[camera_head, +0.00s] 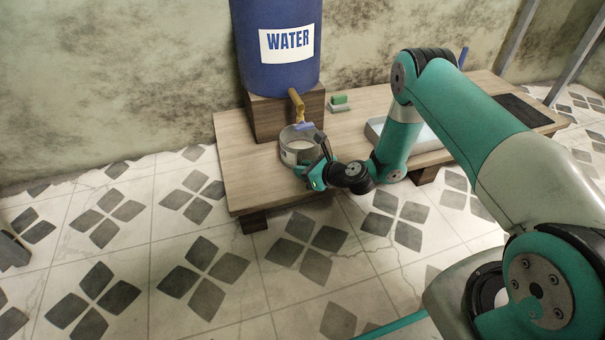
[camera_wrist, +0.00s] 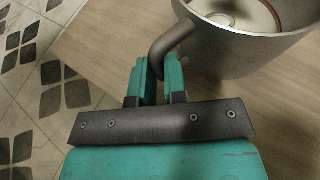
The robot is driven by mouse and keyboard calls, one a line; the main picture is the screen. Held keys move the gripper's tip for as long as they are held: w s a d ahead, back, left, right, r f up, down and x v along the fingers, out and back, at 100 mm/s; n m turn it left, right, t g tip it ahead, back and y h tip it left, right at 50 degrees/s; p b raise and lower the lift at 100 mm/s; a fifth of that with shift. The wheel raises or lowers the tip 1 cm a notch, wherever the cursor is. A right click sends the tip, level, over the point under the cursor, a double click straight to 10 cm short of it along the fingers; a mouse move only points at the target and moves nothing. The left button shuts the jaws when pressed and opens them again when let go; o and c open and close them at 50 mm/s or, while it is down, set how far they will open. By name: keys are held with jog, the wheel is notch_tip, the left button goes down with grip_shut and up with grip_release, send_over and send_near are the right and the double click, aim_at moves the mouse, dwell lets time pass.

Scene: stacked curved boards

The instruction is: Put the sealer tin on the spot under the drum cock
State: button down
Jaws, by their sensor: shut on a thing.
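The grey metal tin (camera_head: 290,156) is round and open-topped, with a pale inside and a side handle. In the head view it appears upright on or just above the bench, below the brass drum cock (camera_head: 297,105). I cannot tell whether its base touches the wood. My gripper (camera_head: 322,165) is at the tin's near right side. In the wrist view my gripper (camera_wrist: 160,82) is shut on the tin's curved handle (camera_wrist: 172,45), with the tin (camera_wrist: 250,50) at upper right. The spot under the cock is not visible.
The blue WATER drum (camera_head: 275,70) stands on a wooden block (camera_head: 272,118) at the back of the low bench (camera_head: 243,180). A green sponge-like block (camera_head: 340,102) lies right of it. A pale tray (camera_head: 376,130) is farther right, partly behind my arm. The bench's left end is clear.

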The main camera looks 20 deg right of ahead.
dwell(0.3)
jog(key=shift+f, duration=0.15)
jog(key=c, duration=1.2)
grip_release()
jog(key=shift+o, duration=0.2)
